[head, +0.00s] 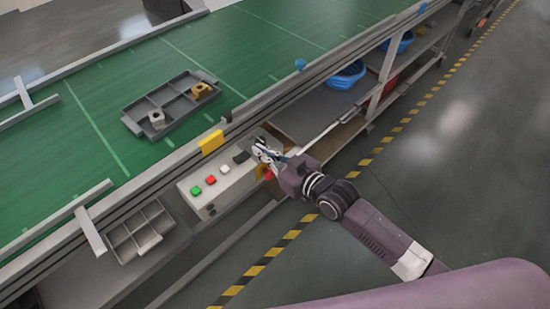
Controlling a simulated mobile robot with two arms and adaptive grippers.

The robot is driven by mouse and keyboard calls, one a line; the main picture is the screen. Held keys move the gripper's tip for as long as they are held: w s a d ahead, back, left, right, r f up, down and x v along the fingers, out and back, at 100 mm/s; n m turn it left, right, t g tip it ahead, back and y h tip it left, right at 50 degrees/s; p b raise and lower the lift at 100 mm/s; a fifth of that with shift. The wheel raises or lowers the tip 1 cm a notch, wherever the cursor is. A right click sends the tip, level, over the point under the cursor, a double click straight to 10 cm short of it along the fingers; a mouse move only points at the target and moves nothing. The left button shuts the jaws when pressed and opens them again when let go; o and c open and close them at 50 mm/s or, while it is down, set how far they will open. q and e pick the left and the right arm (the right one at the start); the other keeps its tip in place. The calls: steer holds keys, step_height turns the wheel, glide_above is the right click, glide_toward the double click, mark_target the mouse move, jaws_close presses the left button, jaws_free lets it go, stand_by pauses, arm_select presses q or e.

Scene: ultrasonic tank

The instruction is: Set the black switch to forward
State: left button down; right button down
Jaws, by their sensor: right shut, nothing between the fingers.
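The control box (222,184) is a pale panel on the near side of the green conveyor. A small black switch (241,157) sits on its top, right of the buttons. My right gripper (259,149) is over the right end of the box, just right of the black switch, with its fingers shut and empty. I cannot tell whether it touches the box. The gripper hides part of that end, and the switch's setting is too small to read. My left gripper is not in view.
Green (195,190), red (211,180) and white (225,168) buttons line the box. A yellow tag (211,142) stands behind it on the conveyor rail. A grey divided tray (170,124) with small parts lies on the belt. Blue bins (347,75) sit on the lower shelf.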

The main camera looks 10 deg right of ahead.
steer(key=v, duration=0.5)
steer(key=shift+d+r+b, duration=0.1)
steer(key=shift+b, duration=0.3)
